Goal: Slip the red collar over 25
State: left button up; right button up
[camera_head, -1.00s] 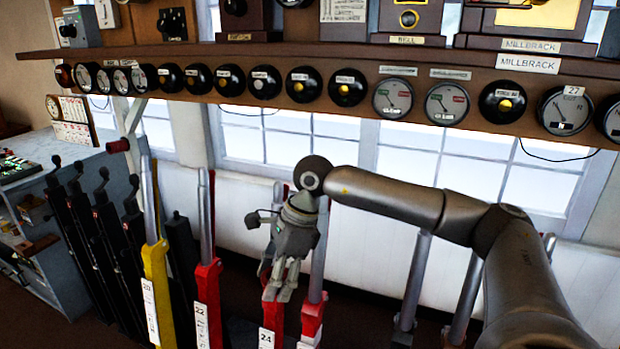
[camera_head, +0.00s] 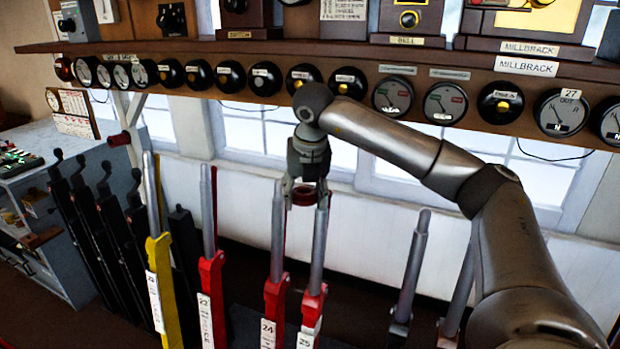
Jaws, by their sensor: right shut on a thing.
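My right gripper (camera_head: 303,194) points down and is shut on the red collar (camera_head: 303,197), a small dark red ring between its fingertips. It holds the collar high, close to the upper end of lever 25 (camera_head: 319,245), which has a bare grey handle, a red lower part and a white "25" plate. The collar appears just left of that handle's tip; the gripper partly hides the tip, and I cannot tell the gap in depth. Lever 24 (camera_head: 277,235), also red with a grey handle, stands to the left. My left gripper is not in view.
Red lever 22 (camera_head: 211,275) and a yellow lever (camera_head: 163,280) stand further left, beside several black levers (camera_head: 85,220). Grey-handled levers (camera_head: 412,265) stand right. A wooden shelf (camera_head: 230,46) with dials beneath it runs above my right arm.

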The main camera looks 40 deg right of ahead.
jog(key=m, duration=0.1)
jog(key=d+r+m, duration=0.1)
jog(key=d, duration=0.1)
jog(key=shift+w+r+m+g+h, duration=0.25)
jog(key=shift+r+m+g+h, duration=0.05)
jog(key=shift+r+m, duration=0.1)
jog(key=shift+w+d+f+p, duration=0.45)
jog(key=shift+w+d, duration=0.25)
jog(key=shift+d, duration=0.7)
jog(key=shift+w+d+f+p, duration=0.4)
jog(key=shift+w+d, duration=0.35)
jog(key=shift+d, duration=0.7)
jog(key=shift+w+d+f+p, duration=0.35)
jog(key=shift+w+d+f, duration=0.25)
jog(key=shift+d, duration=0.8)
jog(key=shift+w+r, duration=0.1)
jog(key=shift+f, duration=0.25)
jog(key=shift+s+a+f+b, duration=0.1)
jog(key=shift+a+f+b, duration=0.05)
jog(key=shift+f+b, duration=0.65)
jog(key=shift+s+a+f+b, duration=0.15)
jog(key=shift+f+b, duration=0.35)
jog(key=shift+f, duration=0.5)
jog(key=shift+a+f+b, duration=0.15)
jog(key=shift+f+b, duration=0.5)
jog(key=shift+f, duration=0.25)
